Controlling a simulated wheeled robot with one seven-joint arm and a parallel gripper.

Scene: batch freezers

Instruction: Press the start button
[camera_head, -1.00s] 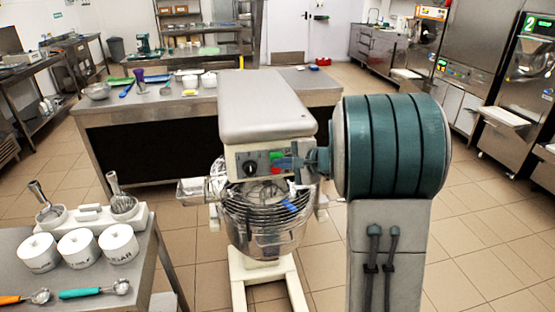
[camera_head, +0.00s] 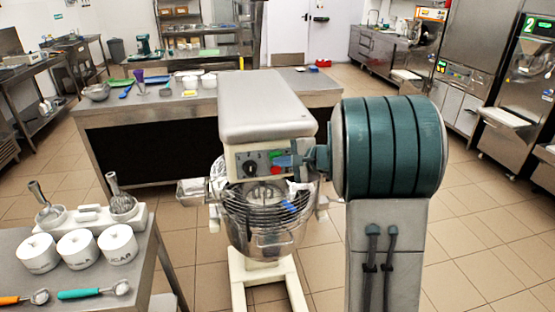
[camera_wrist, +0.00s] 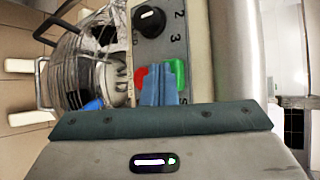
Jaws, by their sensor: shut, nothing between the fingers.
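The stand mixer (camera_head: 262,105) has a control panel on its front with a black knob (camera_head: 250,168), a green button (camera_head: 276,155) and a red button (camera_head: 276,170). The wrist view shows the panel turned sideways, with the green button (camera_wrist: 179,72) right of my fingers and the red button (camera_wrist: 140,77) left of them. My gripper (camera_head: 286,160) is shut and empty. Its blue fingertips (camera_wrist: 158,68) lie between the two buttons in the wrist view and partly cover both. I cannot tell whether they touch the panel. Lettering near the green button is partly hidden.
The wire guard and bowl (camera_head: 265,225) are below the panel. A steel table (camera_head: 165,270) with white jars and scoops stands at the left. A long counter (camera_head: 190,105) is behind the mixer. Tiled floor is open at the right.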

